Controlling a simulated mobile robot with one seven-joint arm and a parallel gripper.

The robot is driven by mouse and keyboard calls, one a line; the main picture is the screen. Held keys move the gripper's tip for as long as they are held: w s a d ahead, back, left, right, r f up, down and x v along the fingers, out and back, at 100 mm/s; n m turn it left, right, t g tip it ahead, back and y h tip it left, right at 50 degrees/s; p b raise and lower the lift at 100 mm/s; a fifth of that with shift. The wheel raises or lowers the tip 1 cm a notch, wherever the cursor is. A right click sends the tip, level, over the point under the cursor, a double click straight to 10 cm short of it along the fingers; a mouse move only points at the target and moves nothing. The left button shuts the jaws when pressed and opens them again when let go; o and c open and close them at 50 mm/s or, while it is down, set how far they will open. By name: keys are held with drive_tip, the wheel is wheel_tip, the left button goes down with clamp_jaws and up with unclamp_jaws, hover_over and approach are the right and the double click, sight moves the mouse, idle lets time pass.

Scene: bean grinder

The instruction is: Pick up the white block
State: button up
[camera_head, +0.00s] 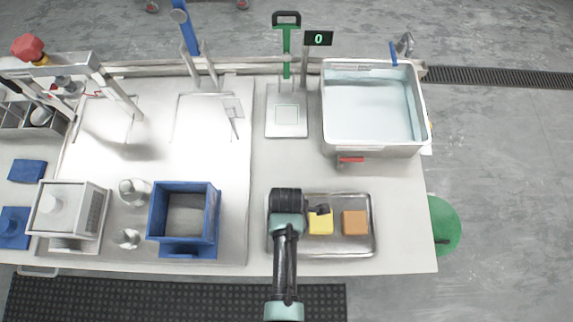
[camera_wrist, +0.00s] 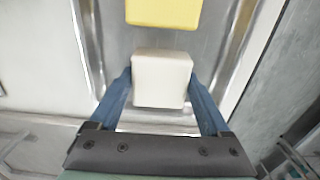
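The white block (camera_wrist: 161,80) lies on the metal tray (camera_wrist: 115,35), between the two blue fingers of my gripper (camera_wrist: 160,78) in the wrist view. One finger is on each side, right at the block's edges. I cannot tell whether they press on it or only stand around it. In the head view my gripper is over the left part of the tray (camera_head: 345,250), and my arm hides the white block there.
A yellow block (camera_wrist: 165,12) is just beyond the white one; it also shows in the head view (camera_head: 320,223). An orange block (camera_head: 354,222) sits at the tray's right. A blue bin (camera_head: 184,250) stands to the left. A water basin (camera_head: 372,150) is behind.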

drive_tip(key=c, duration=0.6)
drive_tip(key=shift+r, duration=0.15)
